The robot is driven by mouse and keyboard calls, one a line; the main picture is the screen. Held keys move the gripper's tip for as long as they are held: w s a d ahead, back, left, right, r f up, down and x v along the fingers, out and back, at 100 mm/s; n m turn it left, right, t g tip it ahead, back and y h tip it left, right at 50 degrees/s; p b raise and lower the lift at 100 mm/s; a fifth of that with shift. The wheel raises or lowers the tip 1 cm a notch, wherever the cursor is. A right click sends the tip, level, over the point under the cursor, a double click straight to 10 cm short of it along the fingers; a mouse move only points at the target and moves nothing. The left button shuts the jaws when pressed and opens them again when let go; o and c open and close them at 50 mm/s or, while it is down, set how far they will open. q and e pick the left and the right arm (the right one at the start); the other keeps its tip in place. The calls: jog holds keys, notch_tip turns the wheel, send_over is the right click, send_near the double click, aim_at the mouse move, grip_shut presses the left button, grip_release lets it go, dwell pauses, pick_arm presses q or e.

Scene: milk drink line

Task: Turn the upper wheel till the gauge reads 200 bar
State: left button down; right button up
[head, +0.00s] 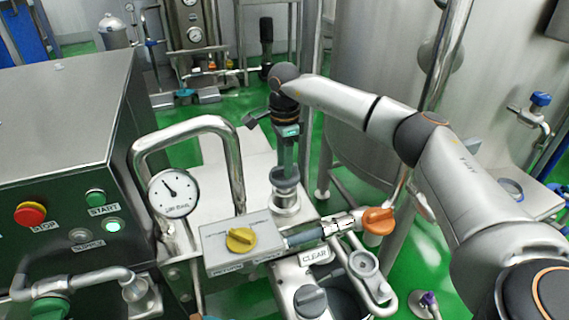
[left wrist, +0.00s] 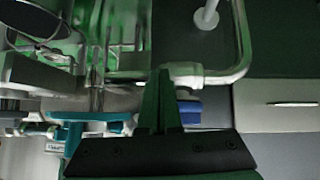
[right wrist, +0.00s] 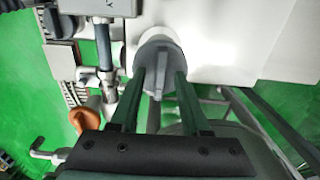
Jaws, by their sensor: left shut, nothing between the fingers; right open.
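The round white gauge (head: 173,193) faces me at the left of the head view. Its dark needle points up and left; the scale figures are too small to read. The grey upper wheel (head: 285,178) sits on a pale round base beyond the yellow knob. It also shows in the right wrist view (right wrist: 158,52) with a raised ridge. My right gripper (head: 287,160) points down at it, open; in the right wrist view its fingers (right wrist: 161,75) lie either side of the ridge with gaps. My left gripper (left wrist: 160,75) is shut and empty in the left wrist view.
A yellow knob (head: 241,239) on a grey box, an orange handle (head: 378,220) and another grey knob (head: 310,300) near a CLEAR label surround the wheel. A bent steel pipe (head: 235,160) rises left of it. A steel cabinet (head: 60,130) with a red button stands left.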

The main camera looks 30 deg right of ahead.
jog(key=shift+f, duration=0.25)
grip_shut()
dwell(0.5)
